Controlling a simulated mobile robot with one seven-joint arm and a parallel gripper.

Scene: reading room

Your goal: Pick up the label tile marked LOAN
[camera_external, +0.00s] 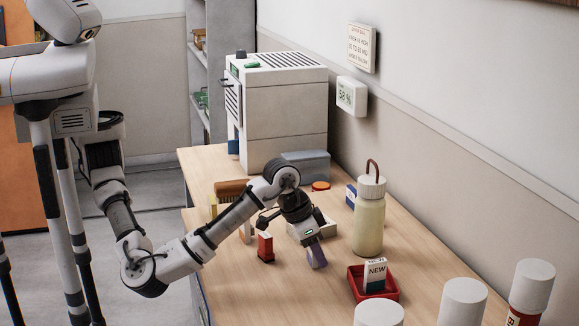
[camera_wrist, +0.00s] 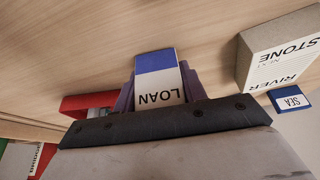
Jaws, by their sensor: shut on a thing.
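The LOAN label tile (camera_wrist: 160,88) is white with a blue band and black lettering, which reads upside down in the wrist view. My gripper (camera_external: 317,257) is shut on this tile, with its purple fingers showing on both sides of it in the wrist view (camera_wrist: 188,84). In the external view the gripper points down close over the wooden table, left of the bottle. The tile cannot be made out there, and whether it touches the table cannot be told.
A cream bottle (camera_external: 369,225) stands right of my gripper. A red tray (camera_external: 391,292) holds a NEW tile (camera_external: 376,272). A red block (camera_external: 265,247) stands to the left. A STONE RIVER box (camera_wrist: 268,52) and a blue SEA tile (camera_wrist: 290,101) lie right in the wrist view.

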